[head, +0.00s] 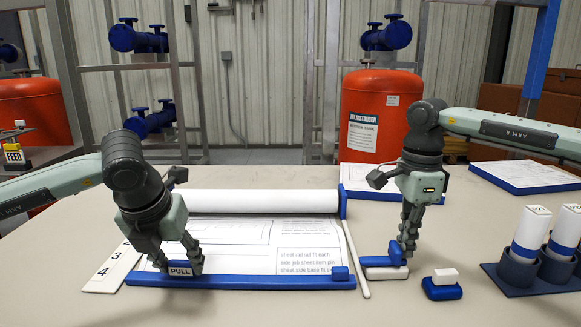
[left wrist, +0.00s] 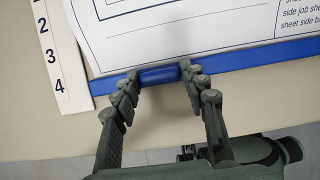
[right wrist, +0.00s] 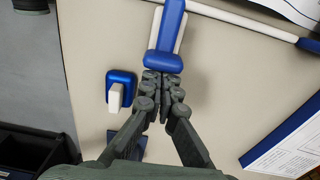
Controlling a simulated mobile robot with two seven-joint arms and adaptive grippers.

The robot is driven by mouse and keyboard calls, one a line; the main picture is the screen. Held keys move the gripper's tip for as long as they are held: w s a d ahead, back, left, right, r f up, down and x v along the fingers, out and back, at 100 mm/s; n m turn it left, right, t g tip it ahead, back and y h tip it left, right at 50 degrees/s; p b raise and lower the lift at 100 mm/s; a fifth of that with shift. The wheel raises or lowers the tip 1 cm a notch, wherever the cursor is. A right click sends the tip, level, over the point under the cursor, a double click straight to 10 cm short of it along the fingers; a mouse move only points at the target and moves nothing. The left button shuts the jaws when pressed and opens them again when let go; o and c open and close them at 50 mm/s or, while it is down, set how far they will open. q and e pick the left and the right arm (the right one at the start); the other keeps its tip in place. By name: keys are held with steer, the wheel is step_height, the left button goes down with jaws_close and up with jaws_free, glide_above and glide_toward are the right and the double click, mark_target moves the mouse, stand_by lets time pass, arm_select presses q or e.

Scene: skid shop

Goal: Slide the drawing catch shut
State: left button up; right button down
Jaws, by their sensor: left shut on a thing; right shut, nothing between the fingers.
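The drawing (head: 300,240) lies unrolled from a white roll (head: 260,201), with a blue bar (head: 260,283) along its front edge.
A thin white rod (head: 355,258) lies between drawing and catch. A small blue block with a white top (head: 442,290) stands right of the catch. Blue holders with white rolls (head: 530,232) stand far right. A numbered strip (head: 110,272) lies left.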

mark_target(381, 258)
arm_select(q)
steer(key=shift+s+f, duration=0.15)
steer(key=shift+f, duration=0.05)
arm_select(e)
steer(key=shift+a, duration=2.2)
step_height(381, 258, up, 9)
stand_by(0.7)
arm_select(q)
steer(key=shift+w, duration=0.3)
stand_by(0.5)
steer(key=o, duration=1.1)
steer(key=shift+r, duration=0.1)
steer(key=shift+w, duration=0.1)
steer(key=shift+r, duration=0.15)
steer(key=shift+r, duration=3.95)
